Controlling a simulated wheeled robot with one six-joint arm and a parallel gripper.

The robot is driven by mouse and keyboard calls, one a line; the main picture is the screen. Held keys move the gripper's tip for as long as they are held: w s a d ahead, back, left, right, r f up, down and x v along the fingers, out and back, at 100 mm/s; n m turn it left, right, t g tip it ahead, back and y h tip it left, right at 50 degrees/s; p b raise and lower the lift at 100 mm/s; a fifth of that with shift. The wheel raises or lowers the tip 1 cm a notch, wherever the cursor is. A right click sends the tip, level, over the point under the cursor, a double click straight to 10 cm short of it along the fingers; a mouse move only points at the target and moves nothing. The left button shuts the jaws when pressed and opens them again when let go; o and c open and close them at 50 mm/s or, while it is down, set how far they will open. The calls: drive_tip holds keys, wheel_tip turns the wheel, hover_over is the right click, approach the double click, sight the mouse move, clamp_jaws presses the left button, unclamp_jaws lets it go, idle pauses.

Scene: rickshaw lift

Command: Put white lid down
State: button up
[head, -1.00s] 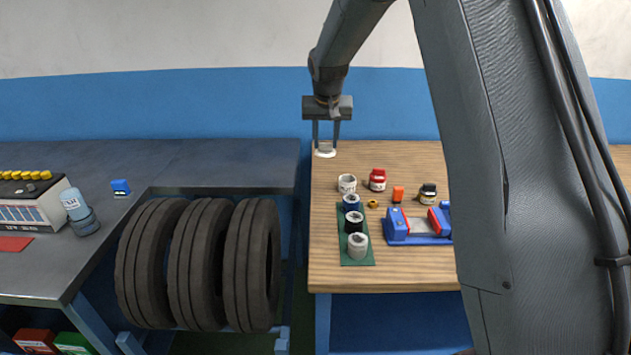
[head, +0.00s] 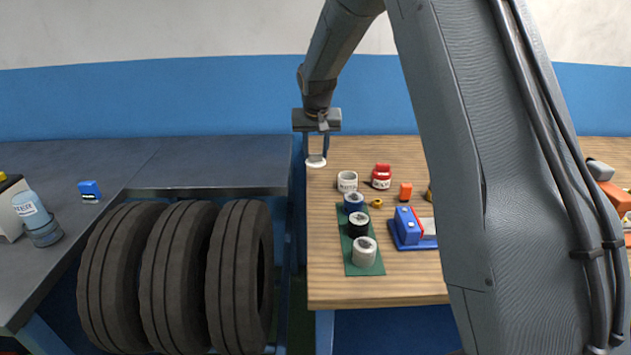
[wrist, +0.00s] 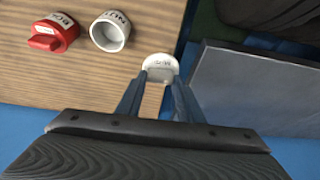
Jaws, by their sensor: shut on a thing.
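The white lid (head: 316,163) is at the far left corner of the wooden table. It also shows in the wrist view (wrist: 160,64), between the fingertips, with small lettering on it. My gripper (head: 317,154) is shut on the white lid, fingers pointing down. In the wrist view my gripper (wrist: 159,82) has a finger on either side of the lid. Whether the lid touches the tabletop, I cannot tell. An open white cup (head: 347,181) with lettering stands in front and to the right of the lid; it also shows in the wrist view (wrist: 111,32).
A red-lidded jar (head: 382,176) stands right of the white cup. Blue, black and white spools stand on a green mat (head: 365,270). A blue device (head: 408,227) and an orange piece (head: 405,191) are nearby. A gap separates the wooden table (head: 330,289) from the grey bench (head: 215,165).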

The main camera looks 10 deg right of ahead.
sight(316, 166)
drive_tip(key=shift+f+p, duration=0.9)
drive_tip(key=shift+f, duration=3.1)
drive_tip(key=shift+f, duration=0.15)
drive_tip(key=o, duration=1)
drive_tip(key=shift+o, duration=0.2)
drive_tip(key=shift+s+r, duration=0.1)
drive_tip(key=shift+r, duration=0.3)
drive_tip(key=b+v, duration=0.2)
drive_tip(key=v, duration=0.9)
drive_tip(key=shift+r+b, duration=0.25)
drive_tip(key=shift+b, duration=0.15)
drive_tip(key=shift+a, duration=0.1)
